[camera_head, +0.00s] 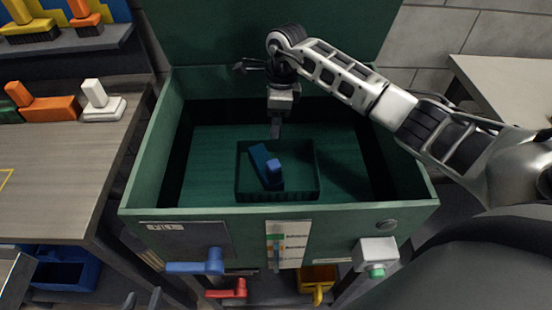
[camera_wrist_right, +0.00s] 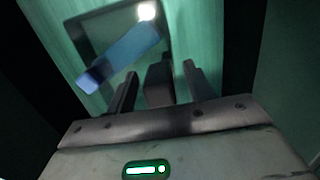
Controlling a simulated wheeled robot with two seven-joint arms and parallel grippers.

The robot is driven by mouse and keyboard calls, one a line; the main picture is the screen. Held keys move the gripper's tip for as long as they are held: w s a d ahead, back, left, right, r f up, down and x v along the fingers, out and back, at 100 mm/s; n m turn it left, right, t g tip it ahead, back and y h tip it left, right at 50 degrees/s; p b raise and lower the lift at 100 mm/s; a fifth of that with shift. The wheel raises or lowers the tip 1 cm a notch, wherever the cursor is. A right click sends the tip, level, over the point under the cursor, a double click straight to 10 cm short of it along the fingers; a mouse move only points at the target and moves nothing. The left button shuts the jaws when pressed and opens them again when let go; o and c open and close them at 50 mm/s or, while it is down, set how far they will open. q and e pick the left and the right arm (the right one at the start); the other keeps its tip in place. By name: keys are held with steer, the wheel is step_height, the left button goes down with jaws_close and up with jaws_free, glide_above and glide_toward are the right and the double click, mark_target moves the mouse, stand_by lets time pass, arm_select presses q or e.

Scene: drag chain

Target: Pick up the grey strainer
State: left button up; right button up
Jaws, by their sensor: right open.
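I cannot make out a grey strainer in either view. A blue block-like piece with a raised knob (camera_head: 265,165) lies in a shallow dark green tray (camera_head: 310,185) inside the green open-topped box. The blue piece also shows, blurred, in the right wrist view (camera_wrist_right: 125,55). My right gripper (camera_head: 276,134) is open and empty above the tray's back edge; its fingers also show in the wrist view (camera_wrist_right: 158,82). The tips of my left gripper (camera_head: 142,301) show at the bottom edge, apart with nothing between them.
The green box (camera_head: 150,190) has high walls and a raised lid (camera_head: 230,35). A table (camera_head: 70,160) at left holds an orange block (camera_head: 50,107) and a white one (camera_head: 102,105).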

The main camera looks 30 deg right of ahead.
steer(key=shift+r, duration=0.1)
jaws_close()
